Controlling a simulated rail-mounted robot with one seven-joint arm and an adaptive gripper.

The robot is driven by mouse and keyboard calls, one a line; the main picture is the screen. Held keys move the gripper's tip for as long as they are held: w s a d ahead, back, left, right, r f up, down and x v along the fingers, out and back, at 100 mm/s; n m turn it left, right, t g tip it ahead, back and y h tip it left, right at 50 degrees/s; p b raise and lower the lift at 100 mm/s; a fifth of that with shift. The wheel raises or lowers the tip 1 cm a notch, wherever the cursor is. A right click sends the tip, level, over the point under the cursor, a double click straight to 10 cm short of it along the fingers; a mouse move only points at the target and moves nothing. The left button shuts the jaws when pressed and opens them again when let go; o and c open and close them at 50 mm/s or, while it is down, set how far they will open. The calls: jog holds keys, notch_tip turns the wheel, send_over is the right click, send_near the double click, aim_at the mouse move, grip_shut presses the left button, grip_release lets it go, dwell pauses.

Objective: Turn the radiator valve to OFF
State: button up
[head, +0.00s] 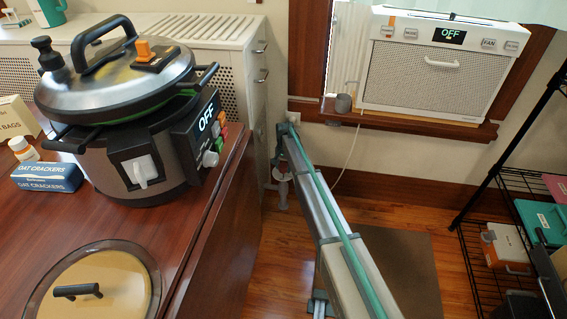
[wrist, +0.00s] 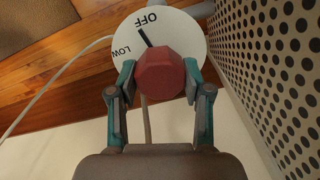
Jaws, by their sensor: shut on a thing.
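The radiator valve shows in the wrist view as a dark red faceted knob (wrist: 162,77) in front of a round white dial (wrist: 185,35). The dial reads OFF at the top and LOW at the left. A black pointer line runs from the knob toward the dial's edge, between the two words and closer to OFF. My gripper (wrist: 160,82) is shut on the knob, one finger on each side.
A perforated panel (wrist: 275,65) stands close on the right in the wrist view. A white cable (wrist: 55,82) runs by the dial. In the head view, a white cabinet (head: 234,75) and a wooden table (head: 215,215) with a cooker (head: 135,120) are left of my arm; a wire rack (head: 480,245) is right.

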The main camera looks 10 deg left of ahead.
aim_at(284, 166)
jog(key=shift+m+p, duration=0.65)
jog(key=shift+m, duration=0.35)
jog(key=o, duration=1.2)
jog(key=shift+c, duration=0.2)
notch_tip(284, 166, up, 12)
jog(key=shift+d, duration=0.15)
jog(key=shift+s, duration=0.1)
